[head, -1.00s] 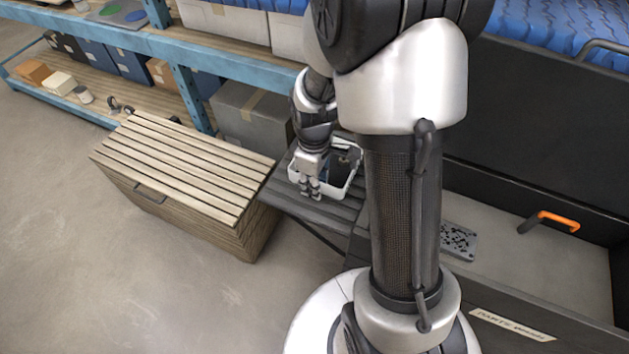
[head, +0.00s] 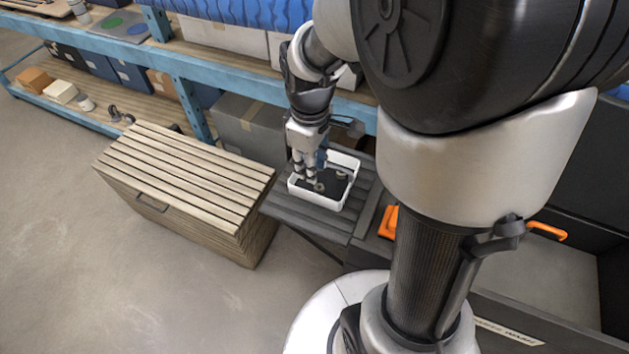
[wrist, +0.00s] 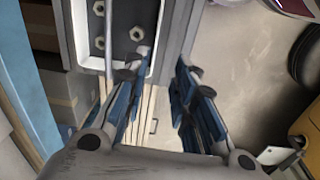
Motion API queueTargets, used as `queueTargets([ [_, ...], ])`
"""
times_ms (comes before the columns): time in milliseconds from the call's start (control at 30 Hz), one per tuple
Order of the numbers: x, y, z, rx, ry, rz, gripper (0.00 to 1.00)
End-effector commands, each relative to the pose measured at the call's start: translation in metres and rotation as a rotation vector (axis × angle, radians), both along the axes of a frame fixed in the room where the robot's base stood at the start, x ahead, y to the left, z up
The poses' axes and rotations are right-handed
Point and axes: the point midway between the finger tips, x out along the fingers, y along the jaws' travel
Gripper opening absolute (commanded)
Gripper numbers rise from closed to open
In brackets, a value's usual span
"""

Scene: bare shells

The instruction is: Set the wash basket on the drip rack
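The wash basket (head: 330,203) is a white open box with a dark floor and a few nut-shaped parts in it. It sits level on the dark slatted drip rack (head: 285,207). My gripper (head: 306,183) points down at the basket's left side, its tips near the rim. In the wrist view the gripper's blue-padded fingers (wrist: 165,62) are spread, with an empty gap between them. The basket (wrist: 153,25) shows beyond the left finger with several nuts inside. Whether a finger touches the rim cannot be told.
A slatted wooden chest (head: 185,170) stands just left of the rack. Behind is a blue shelf (head: 250,88) with boxes. An orange handle (head: 388,222) lies right of the rack, partly behind my arm. Open floor (head: 90,270) lies at the front left.

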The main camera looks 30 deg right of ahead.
Motion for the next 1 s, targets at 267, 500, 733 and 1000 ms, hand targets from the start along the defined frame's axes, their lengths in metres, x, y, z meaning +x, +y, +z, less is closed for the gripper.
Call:
queueTargets([
  [267, -0.065, 0.038, 0.089, 0.032, -0.19, -0.28, 0.25],
  [500, -0.125, 0.06, 0.119, 0.112, -0.317, -0.501, 0.25],
  [733, -0.147, 0.065, 0.123, 0.153, -0.356, -0.588, 0.25],
  [1000, -0.148, 0.066, 0.123, 0.154, -0.357, -0.593, 0.25],
])
